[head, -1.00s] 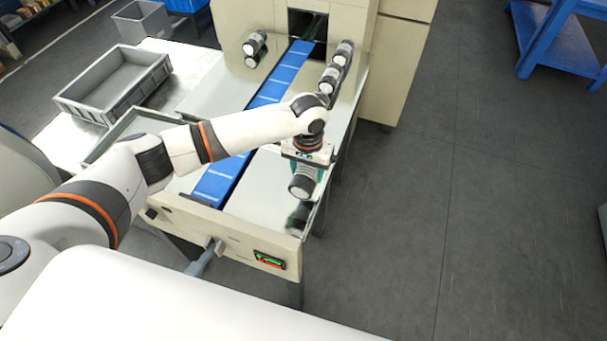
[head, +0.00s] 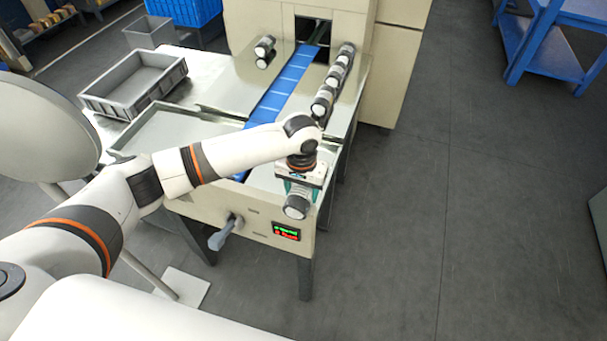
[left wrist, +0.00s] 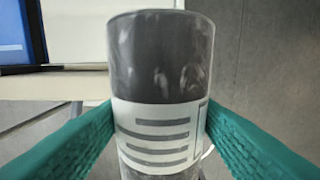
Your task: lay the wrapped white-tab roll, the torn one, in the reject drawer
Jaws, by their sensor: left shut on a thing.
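My left gripper (head: 299,192) is shut on a roll (head: 297,206) near the front right corner of the machine's table. In the left wrist view the roll (left wrist: 160,62) stands between the two green fingers (left wrist: 160,128). It has a dark, glossy clear-wrapped upper part and a white label with grey lines. I cannot make out a tear or a tab. My right gripper is not in view.
A blue belt (head: 283,84) runs to the machine opening. A grey crate (head: 135,82) sits at the back left. A lever (head: 226,234) sticks out in front.

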